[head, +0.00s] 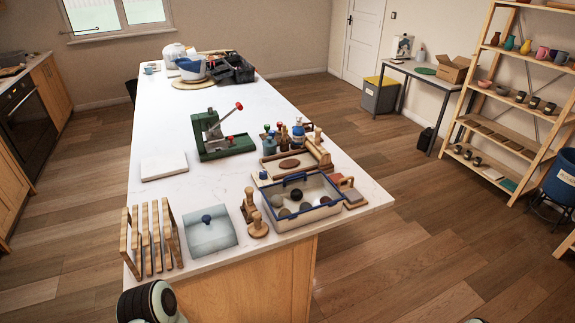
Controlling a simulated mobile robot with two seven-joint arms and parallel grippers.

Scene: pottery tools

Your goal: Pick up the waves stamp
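Several small wooden stamps with round knobs stand on the white countertop near its front. One stamp (257,225) stands on a round base to the left of the blue-rimmed tray. Another wooden stamp (249,204) stands just behind it. The patterns under them are hidden, so I cannot tell which is the waves stamp. A wooden-handled block (350,192) lies at the right of the tray and may also be a stamp. Part of my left arm shows at the bottom left, below the counter edge. Neither gripper shows in the head view.
A blue-rimmed tray (312,216) with round balls, a wooden slatted rack (148,240) and a grey slab with a blue knob (209,234) crowd the counter front. A green press (220,143) stands behind. The counter's middle (175,118) is mostly clear.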

